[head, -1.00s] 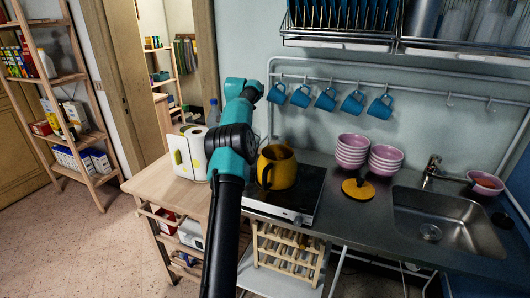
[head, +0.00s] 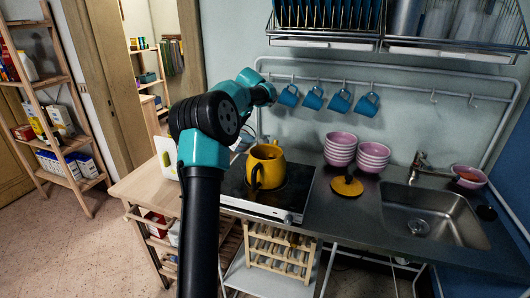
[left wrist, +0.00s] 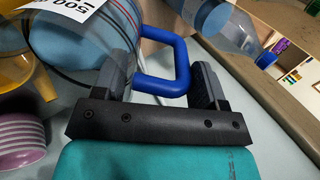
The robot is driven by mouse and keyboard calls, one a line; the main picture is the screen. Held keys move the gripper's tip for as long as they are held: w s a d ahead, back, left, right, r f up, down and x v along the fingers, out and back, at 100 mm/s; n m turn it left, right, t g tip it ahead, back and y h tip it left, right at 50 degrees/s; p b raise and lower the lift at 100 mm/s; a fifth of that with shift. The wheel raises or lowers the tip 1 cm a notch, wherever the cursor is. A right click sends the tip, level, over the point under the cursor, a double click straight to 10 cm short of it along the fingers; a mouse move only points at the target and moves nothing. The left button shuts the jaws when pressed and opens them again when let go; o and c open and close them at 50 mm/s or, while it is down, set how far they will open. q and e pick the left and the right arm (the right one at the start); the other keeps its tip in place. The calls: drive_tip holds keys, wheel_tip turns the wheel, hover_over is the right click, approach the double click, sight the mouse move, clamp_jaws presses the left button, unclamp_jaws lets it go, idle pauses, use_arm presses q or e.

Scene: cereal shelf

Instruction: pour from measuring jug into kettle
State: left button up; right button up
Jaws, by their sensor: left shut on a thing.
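The measuring jug (left wrist: 75,40) fills the upper left of the left wrist view, with a blue handle (left wrist: 183,55) and a white label. My left gripper (left wrist: 163,72) has its two fingers on either side of the handle and holds it. In the head view, the gripper and most of the jug are hidden behind my left arm. The yellow kettle (head: 272,172) stands upright on the black hob with its top open; its edge shows at the left of the left wrist view (left wrist: 15,75). My right gripper is not in view.
A yellow lid (head: 347,186) with a dark knob lies on the counter right of the hob (head: 290,200). Stacks of pink bowls (head: 341,148) stand behind it, and a sink (head: 430,215) is at the right. A plastic bottle (left wrist: 228,25) is near the gripper. Blue mugs (head: 312,98) hang above.

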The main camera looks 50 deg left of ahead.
use_arm(q)
drive_tip(key=shift+v, duration=0.95)
drive_tip(key=shift+d+y, duration=0.15)
drive_tip(key=shift+y, duration=0.15)
drive_tip(key=shift+w+d+r+y, duration=0.15)
drive_tip(key=shift+d+r+y, duration=0.55)
drive_tip(key=shift+r+y, duration=0.1)
drive_tip(key=shift+w+d+g+y+p, duration=0.15)
drive_tip(key=shift+d+g+y+p, duration=0.25)
drive_tip(key=shift+d+y, duration=0.4)
idle(0.6)
drive_tip(key=shift+w+d+r+y+p, duration=0.15)
drive_tip(key=shift+d+r+y+p, duration=0.5)
drive_tip(key=shift+y, duration=0.25)
idle(1.1)
drive_tip(key=shift+w+d+r+g+y, duration=0.1)
drive_tip(key=shift+d+r+g+y, duration=0.05)
drive_tip(key=shift+d+y, duration=0.3)
drive_tip(key=shift+d+r+g+y, duration=0.15)
drive_tip(key=shift+d+r+y, duration=0.05)
drive_tip(key=shift+d+y, duration=0.25)
idle(1.0)
drive_tip(key=shift+w+d+r+p, duration=0.1)
drive_tip(key=shift+d+p, duration=0.25)
drive_tip(key=shift+d, duration=0.05)
